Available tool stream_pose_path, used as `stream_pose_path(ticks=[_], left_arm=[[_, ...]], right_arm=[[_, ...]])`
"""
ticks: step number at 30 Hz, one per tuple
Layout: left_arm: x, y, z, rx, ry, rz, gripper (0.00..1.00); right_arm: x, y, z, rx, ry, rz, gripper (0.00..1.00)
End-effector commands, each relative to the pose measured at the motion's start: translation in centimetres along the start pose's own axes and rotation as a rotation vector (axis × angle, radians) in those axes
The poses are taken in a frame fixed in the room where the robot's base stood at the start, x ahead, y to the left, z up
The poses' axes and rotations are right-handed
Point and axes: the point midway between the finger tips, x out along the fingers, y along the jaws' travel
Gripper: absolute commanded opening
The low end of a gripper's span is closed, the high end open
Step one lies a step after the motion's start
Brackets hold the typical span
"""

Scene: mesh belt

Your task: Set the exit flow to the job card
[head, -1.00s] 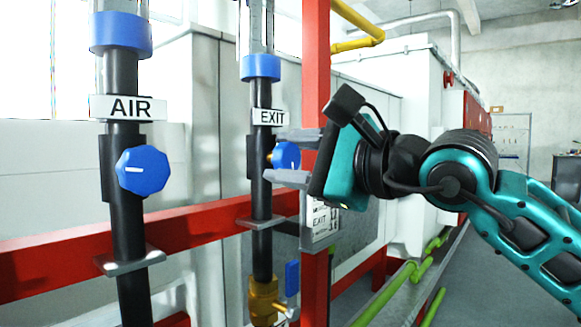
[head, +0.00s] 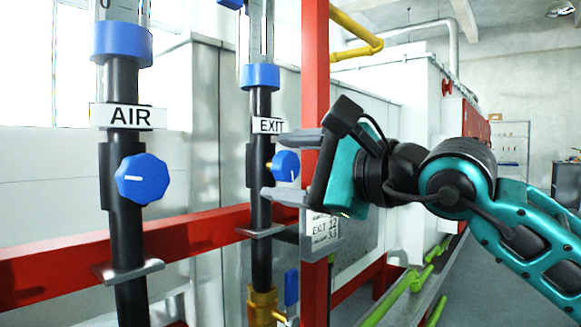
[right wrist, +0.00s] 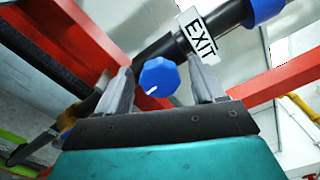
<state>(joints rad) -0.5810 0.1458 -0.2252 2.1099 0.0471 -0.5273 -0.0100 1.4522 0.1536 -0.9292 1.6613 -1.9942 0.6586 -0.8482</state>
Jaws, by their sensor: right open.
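The blue EXIT knob (head: 285,165) sits on a black vertical pipe below the EXIT label (head: 268,125). My right gripper (head: 283,166) is open, one finger above the knob and one below it, with gaps to both. In the right wrist view the knob (right wrist: 159,77) with its white pointer line lies between the open fingers (right wrist: 160,88), nearer the left one. My left gripper is not in view.
The blue AIR knob (head: 142,179) is on the left pipe, under the AIR label (head: 127,116). A red post (head: 315,60) stands just behind my right gripper, and a red rail (head: 60,250) crosses behind the pipes. A brass valve (head: 262,305) is lower on the EXIT pipe.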

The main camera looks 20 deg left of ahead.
Motion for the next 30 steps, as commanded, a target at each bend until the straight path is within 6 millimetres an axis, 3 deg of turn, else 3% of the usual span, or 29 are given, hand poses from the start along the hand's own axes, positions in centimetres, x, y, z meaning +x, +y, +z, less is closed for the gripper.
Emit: stream_pose_path(ticks=[5, 8, 21, 30], left_arm=[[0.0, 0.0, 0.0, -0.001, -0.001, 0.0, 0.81], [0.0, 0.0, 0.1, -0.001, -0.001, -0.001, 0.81], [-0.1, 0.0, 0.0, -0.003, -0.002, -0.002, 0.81], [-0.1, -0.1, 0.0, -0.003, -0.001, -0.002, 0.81]], right_arm=[[-0.7, -0.1, 0.0, 0.0, 0.0, -0.001, 0.69], [-2.0, -0.1, -0.1, -0.001, 0.001, -0.002, 0.69], [-11.0, 0.0, -0.1, 0.0, 0.003, -0.001, 0.69], [-12.9, 0.0, 0.0, 0.0, 0.0, 0.0, 0.69]])
